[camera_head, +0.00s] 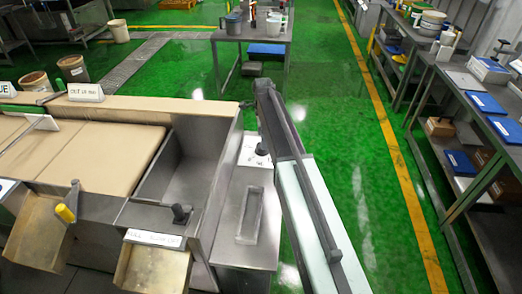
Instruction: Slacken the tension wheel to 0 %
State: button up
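No wheel that I can pick out as the tension wheel shows clearly. A black knob (181,213) stands on the metal machine's front edge, above a label whose small text I cannot read surely. A dark round knob (262,149) sits on a pale panel (252,153) at the machine's right side, close beside my arm. My arm reaches up from the bottom right past the machine's right side. My gripper cannot be made out.
A tan sheet or belt (85,155) covers the machine's left part. A grey table (252,32) with pots stands behind. Shelving benches (455,75) line the right. Green floor (340,130) is clear between my arm and the yellow line (402,180).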

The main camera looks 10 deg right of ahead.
notch_tip(320, 180, down, 5)
jog(key=b, duration=0.4)
jog(key=shift+f, duration=0.2)
jog(key=shift+r, duration=0.15)
